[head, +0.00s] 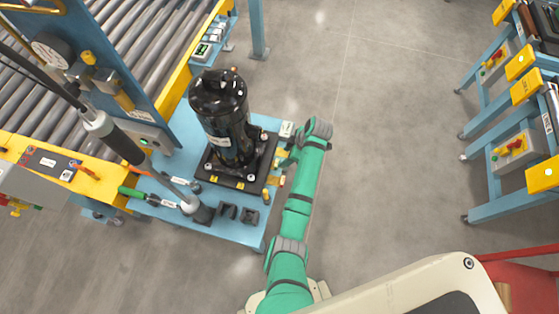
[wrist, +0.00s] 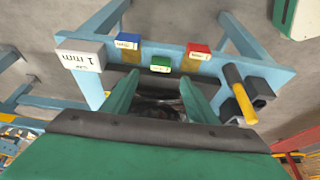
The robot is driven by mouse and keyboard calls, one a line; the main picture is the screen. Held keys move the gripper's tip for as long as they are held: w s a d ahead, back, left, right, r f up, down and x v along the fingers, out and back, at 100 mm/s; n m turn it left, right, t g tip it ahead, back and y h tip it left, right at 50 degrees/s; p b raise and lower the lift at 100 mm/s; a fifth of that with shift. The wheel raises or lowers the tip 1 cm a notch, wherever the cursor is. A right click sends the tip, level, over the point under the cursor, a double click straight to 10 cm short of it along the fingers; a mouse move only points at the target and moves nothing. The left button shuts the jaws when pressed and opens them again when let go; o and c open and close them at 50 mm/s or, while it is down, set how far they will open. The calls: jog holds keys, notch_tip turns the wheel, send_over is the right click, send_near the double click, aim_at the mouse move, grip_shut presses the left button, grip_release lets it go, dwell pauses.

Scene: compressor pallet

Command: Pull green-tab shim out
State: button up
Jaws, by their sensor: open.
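The green-tab shim (wrist: 160,65) shows in the wrist view as a small green tab with a white label. It sits between a blue-tab shim (wrist: 128,41) and a red-tab shim (wrist: 198,51), both with brass-coloured strips. My gripper (wrist: 159,77) is open, its two green fingers on either side of the green tab. I cannot tell whether they touch it. In the head view, my arm reaches to the right side of the black compressor (head: 224,118) on its dark base plate (head: 235,170). The green tab is not clearly visible there.
A white block marked 1 mm (wrist: 80,54) stands left of the tabs in the wrist view. A yellow-handled tool (wrist: 240,95) and dark blocks (wrist: 261,91) lie at right. The blue table (head: 236,232) bears the compressor. Open floor (head: 385,150) lies to the right.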

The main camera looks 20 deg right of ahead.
aim_at(277, 163)
jog(key=x, duration=0.6)
jog(key=shift+a, duration=0.3)
jog(key=shift+x, duration=1)
jog(key=shift+s+d, duration=0.1)
jog(key=shift+d, duration=0.1)
